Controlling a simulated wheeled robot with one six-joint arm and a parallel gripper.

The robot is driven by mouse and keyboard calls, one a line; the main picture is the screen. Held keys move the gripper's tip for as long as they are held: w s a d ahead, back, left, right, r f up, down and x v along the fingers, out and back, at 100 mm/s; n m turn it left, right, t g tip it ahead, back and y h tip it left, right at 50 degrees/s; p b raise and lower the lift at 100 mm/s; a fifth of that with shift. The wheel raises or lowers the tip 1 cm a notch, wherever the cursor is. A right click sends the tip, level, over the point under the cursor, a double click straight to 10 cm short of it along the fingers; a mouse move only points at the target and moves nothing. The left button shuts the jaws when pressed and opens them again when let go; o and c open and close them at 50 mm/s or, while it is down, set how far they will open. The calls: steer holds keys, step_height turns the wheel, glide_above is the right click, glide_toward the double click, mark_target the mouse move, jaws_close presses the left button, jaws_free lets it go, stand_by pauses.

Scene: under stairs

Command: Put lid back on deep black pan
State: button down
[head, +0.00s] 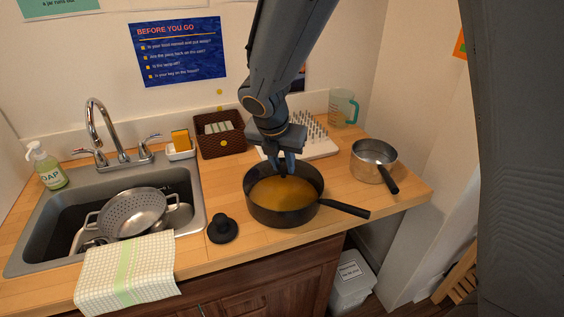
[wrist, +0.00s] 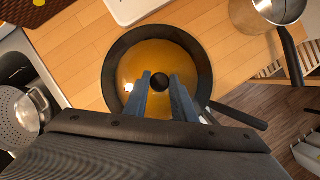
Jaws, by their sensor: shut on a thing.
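The deep black pan (head: 254,206) stands on the wooden counter with its handle to the right and amber contents (head: 283,198) inside. It also shows in the wrist view (wrist: 109,62). My gripper (head: 285,167) points down over the back part of the pan in the head view. In the wrist view my gripper (wrist: 161,82) is shut on a round black knob (wrist: 160,82), seen against the amber. The knob looks like a lid's. I cannot make out the lid's disc or edge, nor whether it touches the pan's rim.
A steel saucepan (head: 374,155) stands right of the pan. A small black knobbed disc (head: 222,231) lies left of it. Behind are a pegged white rack (head: 322,146), a brown basket (head: 207,148) and a measuring jug (head: 343,109). A colander (head: 134,211) sits in the sink at left.

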mark_target(283, 168)
steer(key=shift+f, duration=0.1)
steer(key=c, duration=0.9)
jaws_free()
step_height(283, 168, up, 4)
steer(key=p, duration=0.4)
steer(key=shift+p, duration=0.4)
steer(key=shift+r+p, duration=0.5)
steer(key=shift+r, duration=0.55)
